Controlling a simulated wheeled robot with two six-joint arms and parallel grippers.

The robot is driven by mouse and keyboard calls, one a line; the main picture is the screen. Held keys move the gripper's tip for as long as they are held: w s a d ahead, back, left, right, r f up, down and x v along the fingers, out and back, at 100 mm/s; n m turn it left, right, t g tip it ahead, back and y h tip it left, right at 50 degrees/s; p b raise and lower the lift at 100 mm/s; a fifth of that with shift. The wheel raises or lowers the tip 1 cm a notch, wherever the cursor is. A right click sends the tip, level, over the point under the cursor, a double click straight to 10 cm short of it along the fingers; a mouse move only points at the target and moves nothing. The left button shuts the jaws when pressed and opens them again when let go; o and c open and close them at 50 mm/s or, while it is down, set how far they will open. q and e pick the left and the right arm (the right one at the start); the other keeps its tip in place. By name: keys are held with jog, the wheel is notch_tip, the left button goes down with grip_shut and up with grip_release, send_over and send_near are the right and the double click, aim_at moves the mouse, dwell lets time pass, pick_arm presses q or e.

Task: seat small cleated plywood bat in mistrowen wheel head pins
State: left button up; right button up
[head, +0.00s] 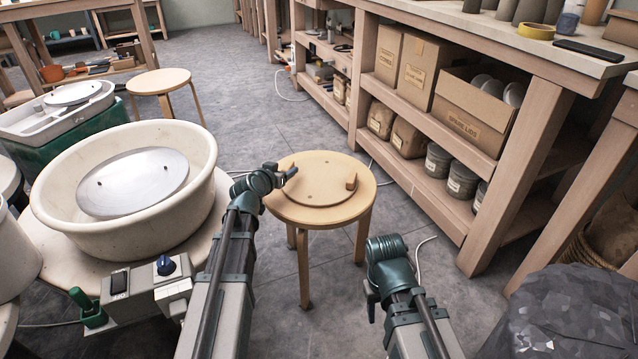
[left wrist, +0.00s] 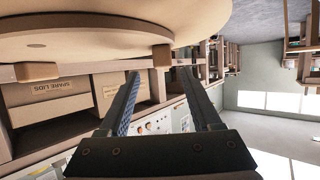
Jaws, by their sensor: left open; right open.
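The round plywood bat (head: 322,188) lies flat on a round wooden stool (head: 286,207). A wooden cleat (head: 351,181) stands at its right edge. The left wrist view is upside down and shows the bat (left wrist: 95,28) with a near cleat (left wrist: 162,58) and a far cleat (left wrist: 35,72). My left gripper (head: 288,173) is open at the bat's left edge, its fingertips (left wrist: 158,73) on either side of the near cleat, which looks unheld. The grey wheel head (head: 132,185) has two dark upright pins and carries no bat. My right gripper (head: 371,299) is open and empty, right of the stool.
A cream splash pan (head: 70,222) surrounds the wheel head with a raised rim. A control box (head: 140,283) sits in front. Shelving (head: 440,190) with boxes and jars stands right of the stool. A dark lumpy bag (head: 570,315) is at the lower right. Floor around the stool is mostly clear.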

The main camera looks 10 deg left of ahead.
aim_at(288, 165)
pick_arm(q)
jog(key=shift+a+b+x, duration=0.15)
jog(key=shift+b+x, duration=0.35)
jog(key=shift+x, duration=0.8)
jog(key=shift+a+b+x, duration=0.1)
jog(key=shift+b+x, duration=0.4)
jog(key=shift+x, duration=0.85)
jog(key=shift+r, duration=0.1)
grip_shut()
